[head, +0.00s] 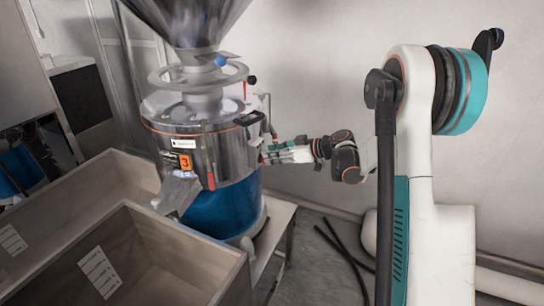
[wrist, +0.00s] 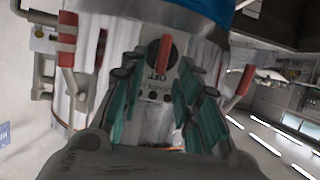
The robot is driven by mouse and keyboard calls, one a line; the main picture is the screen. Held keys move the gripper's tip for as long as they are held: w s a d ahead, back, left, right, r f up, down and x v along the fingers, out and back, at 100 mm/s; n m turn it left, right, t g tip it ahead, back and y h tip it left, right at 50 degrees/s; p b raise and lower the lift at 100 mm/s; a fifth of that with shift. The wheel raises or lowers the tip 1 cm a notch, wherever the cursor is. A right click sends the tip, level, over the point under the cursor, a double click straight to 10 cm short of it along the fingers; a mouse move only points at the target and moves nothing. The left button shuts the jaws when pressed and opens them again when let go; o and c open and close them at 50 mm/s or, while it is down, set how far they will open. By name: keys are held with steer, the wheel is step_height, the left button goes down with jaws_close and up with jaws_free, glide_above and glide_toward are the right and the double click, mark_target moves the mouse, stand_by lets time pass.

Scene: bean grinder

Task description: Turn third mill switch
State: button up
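The third mill (head: 205,160) is a steel and blue cylinder with an orange "3" label, at the centre-left of the head view. Its switch (wrist: 165,55) is a red bar on a dark round knob on a pale plate, upright in the wrist view. My gripper (head: 270,153) is at the right side of the mill in the head view. In the wrist view its teal fingers (wrist: 158,80) are spread apart, one on each side below the switch. The fingers look open; whether they touch the switch cannot be told. The switch cannot be made out in the head view.
A large metal hopper (head: 190,15) sits above the mill. Wooden bins (head: 190,245) stand in front and to the left. The mill rests on a pale table (head: 277,218). Red-gripped levers (wrist: 67,45) flank the switch, including one at the right (wrist: 245,80).

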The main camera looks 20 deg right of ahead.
steer(key=shift+w+a+f, duration=0.2)
steer(key=shift+w+a, duration=0.1)
jaws_close()
steer(key=f+m+g+y+b, duration=0.1)
steer(key=m+y+b, duration=0.1)
steer(key=m, duration=0.2)
steer(key=w+d+m+y+b, duration=0.1)
steer(key=m+y+b, duration=0.1)
steer(key=m+b, duration=0.1)
steer(key=d+f+m+g+y+b, duration=0.1)
steer(key=m+y+b, duration=0.1)
steer(key=m, duration=0.4)
steer(key=shift+w+f+g+y+b, duration=0.3)
steer(key=shift+w+f+y+b, duration=0.1)
steer(key=shift+b, duration=0.35)
steer(key=shift+m, duration=0.3)
